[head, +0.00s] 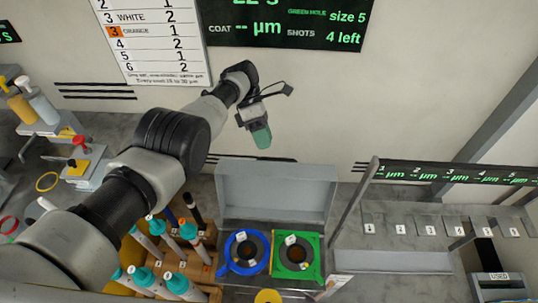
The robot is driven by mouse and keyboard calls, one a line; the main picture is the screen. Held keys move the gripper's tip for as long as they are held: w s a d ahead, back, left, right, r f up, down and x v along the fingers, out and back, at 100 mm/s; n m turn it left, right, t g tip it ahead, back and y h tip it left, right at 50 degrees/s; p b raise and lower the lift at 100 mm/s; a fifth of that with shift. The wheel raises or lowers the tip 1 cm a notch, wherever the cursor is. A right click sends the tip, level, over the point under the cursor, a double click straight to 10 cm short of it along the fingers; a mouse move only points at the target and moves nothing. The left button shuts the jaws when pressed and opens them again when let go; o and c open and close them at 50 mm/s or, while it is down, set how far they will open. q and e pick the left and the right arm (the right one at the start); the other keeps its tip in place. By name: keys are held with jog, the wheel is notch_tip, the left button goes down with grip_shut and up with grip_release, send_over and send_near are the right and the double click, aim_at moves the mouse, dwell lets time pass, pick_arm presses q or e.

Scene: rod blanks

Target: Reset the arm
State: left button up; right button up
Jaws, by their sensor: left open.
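My left arm (175,135) comes in from the lower left and reaches up and to the right across the view. Its left gripper (261,137) hangs in front of the pale wall, above the grey open-lidded box, and points downward. The gripper is open. Its end shows teal, and the gap between the fingers cannot be made out from this angle. It touches nothing that I can see. My right gripper is not in view.
Below are a blue ring holder (243,268), a green square holder (275,268) and a raised grey lid (305,190). Several teal-capped white rods (188,231) stand in a wooden rack beneath my arm. Numbered plates (400,229) and a used bin (498,285) are right.

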pick_arm(q)
jog(key=shift+b+v, duration=0.3)
jog(key=shift+v, duration=0.55)
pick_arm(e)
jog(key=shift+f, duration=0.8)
